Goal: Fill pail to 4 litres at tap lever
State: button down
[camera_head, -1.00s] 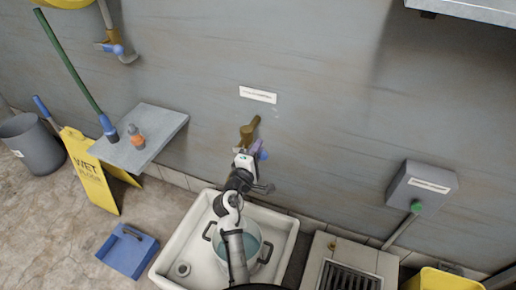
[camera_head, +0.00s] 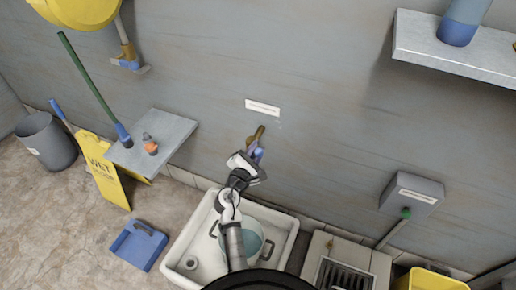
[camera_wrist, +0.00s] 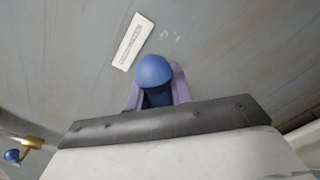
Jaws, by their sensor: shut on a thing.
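The tap lever shows in the wrist view as a rounded blue knob (camera_wrist: 153,70) between the two purple fingers of my gripper (camera_wrist: 156,90), which is shut on it. In the head view my gripper (camera_head: 257,154) is up at the brass tap (camera_head: 258,134) on the wall, above the sink. The pail (camera_head: 268,246) stands in the white sink below, partly hidden by my arm. Its inside looks bluish; I cannot read the water level. No water stream is visible.
A white label (camera_head: 262,107) is above the tap. A small wall shelf (camera_head: 170,133) holds an orange-capped bottle (camera_head: 150,145). A yellow wet-floor sign (camera_head: 103,172), blue dustpan (camera_head: 138,246) and grey bin (camera_head: 45,142) are at left. A grey box (camera_head: 411,193) is on the right wall.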

jog(key=shift+w+r, duration=0.1)
jog(key=shift+r, duration=0.1)
dwell(0.4)
jog(key=c, duration=1.2)
grip_release()
jog(key=shift+f, duration=0.1)
jog(key=shift+c, duration=0.2)
jog(key=shift+a, duration=0.1)
